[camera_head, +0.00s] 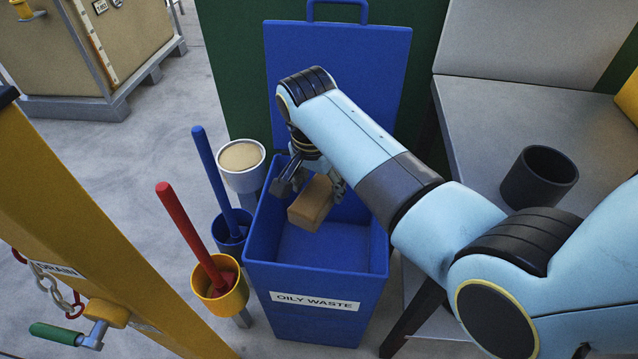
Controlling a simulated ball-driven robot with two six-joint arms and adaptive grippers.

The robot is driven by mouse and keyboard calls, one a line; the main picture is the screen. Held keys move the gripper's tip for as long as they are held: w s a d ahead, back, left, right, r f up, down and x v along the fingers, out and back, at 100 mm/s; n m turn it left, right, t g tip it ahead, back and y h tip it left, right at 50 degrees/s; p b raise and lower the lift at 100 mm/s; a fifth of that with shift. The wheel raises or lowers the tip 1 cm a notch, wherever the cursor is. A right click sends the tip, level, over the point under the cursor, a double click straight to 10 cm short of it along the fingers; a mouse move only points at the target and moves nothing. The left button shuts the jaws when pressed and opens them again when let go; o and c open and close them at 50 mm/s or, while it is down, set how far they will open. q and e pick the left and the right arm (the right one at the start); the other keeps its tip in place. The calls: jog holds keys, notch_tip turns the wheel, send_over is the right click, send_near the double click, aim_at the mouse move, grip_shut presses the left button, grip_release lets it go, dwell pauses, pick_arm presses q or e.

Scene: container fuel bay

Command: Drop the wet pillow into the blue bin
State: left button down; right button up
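The pillow (312,204) is a tan, brick-shaped block, tilted, within the mouth of the blue bin. The blue bin (317,310) is labelled OILY WASTE, and its lid stands open at the back. My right gripper (314,184) reaches down over the bin's opening. Its dark fingers lie on both sides of the pillow and appear closed on it. Part of the far finger is hidden behind the pillow and arm. The pillow looks clear of the bin floor. My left gripper is not in view.
Left of the bin stand a sand-filled container (241,157), a blue cup with a blue handle (215,178) and a yellow cup with a red handle (190,236). A yellow frame (75,220) is at left. A dark cup (540,178) stands on the grey bench (490,115).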

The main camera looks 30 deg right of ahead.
aim_at(317, 195)
jog(key=shift+o, duration=1.4)
jog(key=shift+r, duration=0.1)
jog(key=r, duration=0.4)
jog(key=a+r, duration=0.1)
jog(key=r, duration=0.2)
jog(key=shift+s+r, duration=0.1)
jog(key=shift+s, duration=0.2)
jog(key=shift+s, duration=0.1)
